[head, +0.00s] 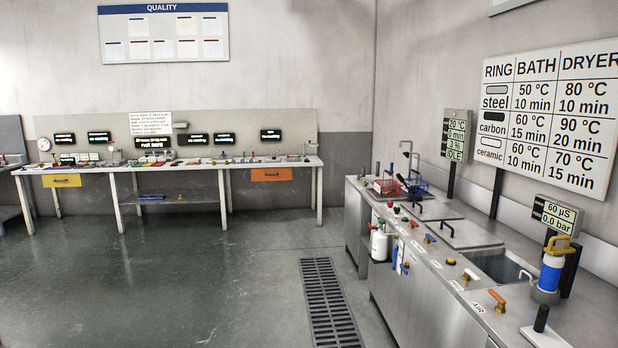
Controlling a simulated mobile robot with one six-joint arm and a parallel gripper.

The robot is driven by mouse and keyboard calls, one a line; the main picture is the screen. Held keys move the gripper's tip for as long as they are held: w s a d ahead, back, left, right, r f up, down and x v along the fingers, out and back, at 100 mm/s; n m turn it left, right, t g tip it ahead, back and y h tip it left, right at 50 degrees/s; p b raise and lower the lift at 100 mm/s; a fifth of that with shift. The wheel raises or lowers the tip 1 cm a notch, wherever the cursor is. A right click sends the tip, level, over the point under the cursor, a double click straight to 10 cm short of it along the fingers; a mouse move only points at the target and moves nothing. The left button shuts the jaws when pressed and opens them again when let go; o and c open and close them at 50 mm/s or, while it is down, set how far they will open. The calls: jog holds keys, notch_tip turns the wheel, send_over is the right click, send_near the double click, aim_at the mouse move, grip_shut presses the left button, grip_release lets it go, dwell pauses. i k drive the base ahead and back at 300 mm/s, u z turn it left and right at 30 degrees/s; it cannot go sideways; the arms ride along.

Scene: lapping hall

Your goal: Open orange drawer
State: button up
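The orange drawer (272,174) sits under the right part of the long workbench (215,165) against the far wall. Its front looks flush with the bench edge, so it appears closed, with a small dark handle mark in the middle. A yellow drawer (62,181) hangs under the left part of the same bench. My gripper is not in view.
Open grey floor (200,270) lies before the bench. A floor grate (328,300) runs beside the steel washing counter (440,290) on the right, which carries taps, lids and a sink. Small displays and tools stand on the bench.

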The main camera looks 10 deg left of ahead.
aim_at(265, 173)
jog(key=u, duration=0.1)
jog(key=i, duration=0.8)
jog(key=u, duration=0.4)
jog(key=i, duration=1.6)
jog(key=u, duration=0.55)
jog(key=i, duration=1.6)
jog(key=u, duration=0.2)
jog(key=i, duration=3.35)
jog(key=z, duration=0.45)
jog(key=i, duration=2.1)
jog(key=z, duration=0.25)
